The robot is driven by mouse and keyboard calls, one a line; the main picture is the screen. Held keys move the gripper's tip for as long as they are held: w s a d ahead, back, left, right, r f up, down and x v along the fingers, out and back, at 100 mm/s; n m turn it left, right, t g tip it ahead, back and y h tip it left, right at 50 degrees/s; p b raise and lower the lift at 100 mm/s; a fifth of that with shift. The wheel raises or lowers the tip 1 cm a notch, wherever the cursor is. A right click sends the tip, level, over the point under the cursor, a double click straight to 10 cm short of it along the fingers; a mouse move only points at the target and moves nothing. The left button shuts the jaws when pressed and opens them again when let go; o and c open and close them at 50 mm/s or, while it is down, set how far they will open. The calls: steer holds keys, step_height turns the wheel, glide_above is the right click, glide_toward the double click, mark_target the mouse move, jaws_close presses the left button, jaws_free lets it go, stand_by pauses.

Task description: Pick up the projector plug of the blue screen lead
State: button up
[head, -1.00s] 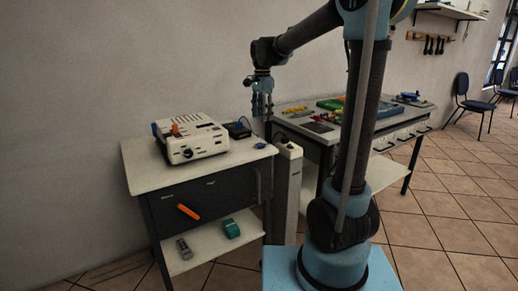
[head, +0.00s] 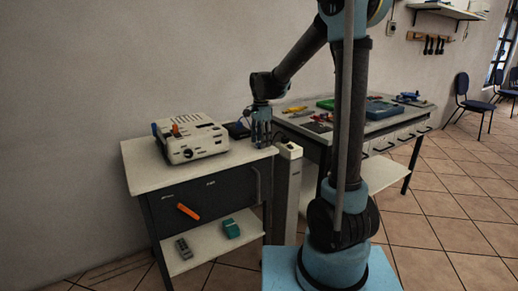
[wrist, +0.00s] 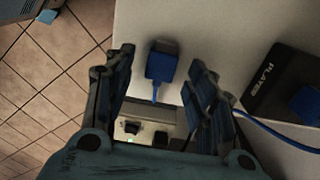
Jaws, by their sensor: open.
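A blue plug (wrist: 162,65) with a dark grey front end lies on the white table top near its edge, in the wrist view. A short blue cable runs from it down the picture. My gripper (wrist: 160,75) is open, with one finger on each side of the plug and a gap to both. In the head view my gripper (head: 261,140) points down at the right edge of the small table and hides the plug. A blue cable (wrist: 275,134) also runs from behind the right finger toward a black box.
The black box (wrist: 283,90), marked "PLAYER", has a blue plug at its side. A white projector (head: 190,138) stands left of my gripper. A pale post (head: 288,165) stands just right of the small table (head: 150,180). A cluttered workbench (head: 385,127) is farther right.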

steer(key=shift+f, duration=0.55)
steer(key=c, duration=1)
steer(key=shift+o, duration=0.2)
step_height(320, 180, up, 10)
